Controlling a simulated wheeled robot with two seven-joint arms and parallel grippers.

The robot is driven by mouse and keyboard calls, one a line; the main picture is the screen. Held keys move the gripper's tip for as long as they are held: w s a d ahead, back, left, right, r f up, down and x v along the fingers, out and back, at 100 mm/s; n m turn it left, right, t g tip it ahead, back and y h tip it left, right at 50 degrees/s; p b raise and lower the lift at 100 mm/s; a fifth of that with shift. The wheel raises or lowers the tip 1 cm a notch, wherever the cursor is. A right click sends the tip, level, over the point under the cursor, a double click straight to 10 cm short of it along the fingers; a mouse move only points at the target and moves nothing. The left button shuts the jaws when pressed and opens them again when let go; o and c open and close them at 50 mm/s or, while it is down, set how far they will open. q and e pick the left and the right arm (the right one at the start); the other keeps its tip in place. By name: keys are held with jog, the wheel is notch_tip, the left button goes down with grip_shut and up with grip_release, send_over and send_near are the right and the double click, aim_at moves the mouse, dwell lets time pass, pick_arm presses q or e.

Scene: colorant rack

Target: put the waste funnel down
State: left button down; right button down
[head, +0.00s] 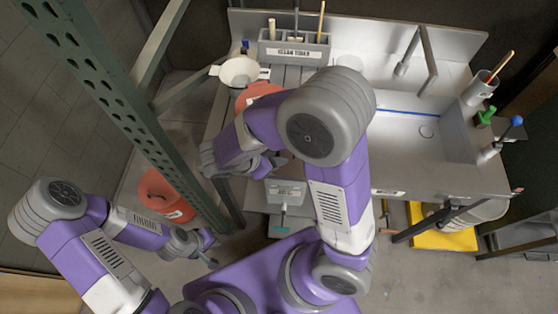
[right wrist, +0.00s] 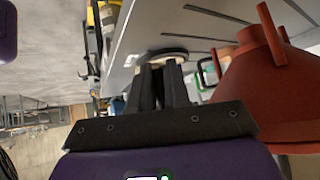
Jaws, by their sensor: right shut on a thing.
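My right gripper (right wrist: 163,75) is shut, with its fingertips at a round, pale-rimmed thing (right wrist: 178,52), which I take for the waste funnel. The rim shows almost edge-on close to the bench surface, and I cannot tell whether it touches it. In the head view my right gripper (head: 272,163) is over the front left part of the bench, and my own arm hides what it holds. My left gripper (head: 208,254) is low at the left, away from the bench; its jaws are too small to read.
A red cone-shaped vessel (right wrist: 250,75) stands close beside my right gripper. A pale bowl (head: 239,72) is at the bench's back left. The sink (head: 420,130) lies to the right.

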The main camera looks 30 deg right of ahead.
jog(key=shift+f+b, duration=0.8)
jog(key=shift+f, duration=1.2)
jog(key=shift+r, duration=0.1)
jog(key=c, duration=1.1)
grip_release()
jog(key=shift+f, duration=0.2)
